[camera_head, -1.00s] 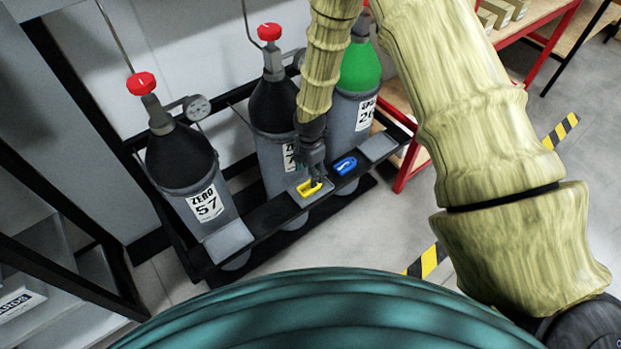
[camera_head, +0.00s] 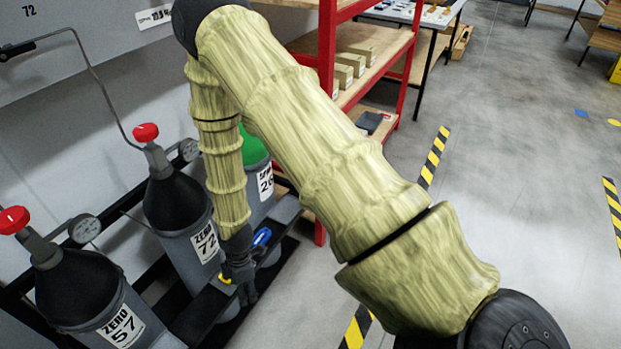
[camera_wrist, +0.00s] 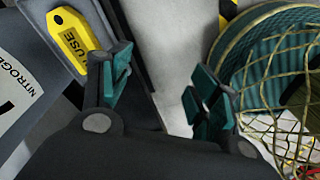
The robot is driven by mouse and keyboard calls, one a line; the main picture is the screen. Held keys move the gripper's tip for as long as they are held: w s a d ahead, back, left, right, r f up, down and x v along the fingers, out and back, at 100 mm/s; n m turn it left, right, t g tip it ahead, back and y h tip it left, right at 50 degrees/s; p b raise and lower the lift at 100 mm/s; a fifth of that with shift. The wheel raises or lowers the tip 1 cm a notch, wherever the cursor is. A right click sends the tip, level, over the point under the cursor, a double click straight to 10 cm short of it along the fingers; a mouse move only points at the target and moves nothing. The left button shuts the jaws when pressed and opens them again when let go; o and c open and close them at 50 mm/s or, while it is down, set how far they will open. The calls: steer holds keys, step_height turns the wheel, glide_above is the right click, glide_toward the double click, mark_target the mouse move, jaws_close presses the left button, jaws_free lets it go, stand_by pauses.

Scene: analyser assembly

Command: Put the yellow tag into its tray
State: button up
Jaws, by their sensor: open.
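The yellow tag (camera_head: 225,279) lies on the rack's ledge in front of the ZERO 72 cylinder (camera_head: 185,225), partly hidden by my gripper. In the wrist view the tag (camera_wrist: 72,38), with "USE" readable, lies flat on a grey tray (camera_wrist: 36,14), inside its edges as far as visible. My gripper (camera_head: 244,284) is just to the right of the tag, over the ledge's front edge. In the wrist view my gripper (camera_wrist: 163,92) has its teal-padded fingers apart with nothing between them. The left finger covers the tag's lower edge in the picture; contact cannot be told.
A blue tag (camera_head: 261,237) sits on the ledge farther right, by the green-topped cylinder (camera_head: 254,148). The ZERO 57 cylinder (camera_head: 90,295) stands at the left. A red shelf unit (camera_head: 327,60) stands behind my arm. Open floor (camera_head: 520,200) lies to the right.

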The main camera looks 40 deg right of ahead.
steer(key=s+d+f+m, duration=0.2)
steer(key=s+m, duration=0.6)
steer(key=s, duration=0.4)
steer(key=s+d+f+m+h, duration=0.1)
steer(key=s+d+f+m, duration=0.1)
steer(key=s+m, duration=0.5)
steer(key=s+d, duration=0.1)
steer(key=s, duration=0.5)
steer(key=shift+s+f+m, duration=0.2)
steer(key=shift+f+m, duration=0.1)
steer(key=shift+m, duration=0.1)
step_height(320, 180, up, 8)
steer(key=p, duration=0.7)
steer(key=shift+f+p, duration=0.2)
steer(key=shift+p, duration=0.1)
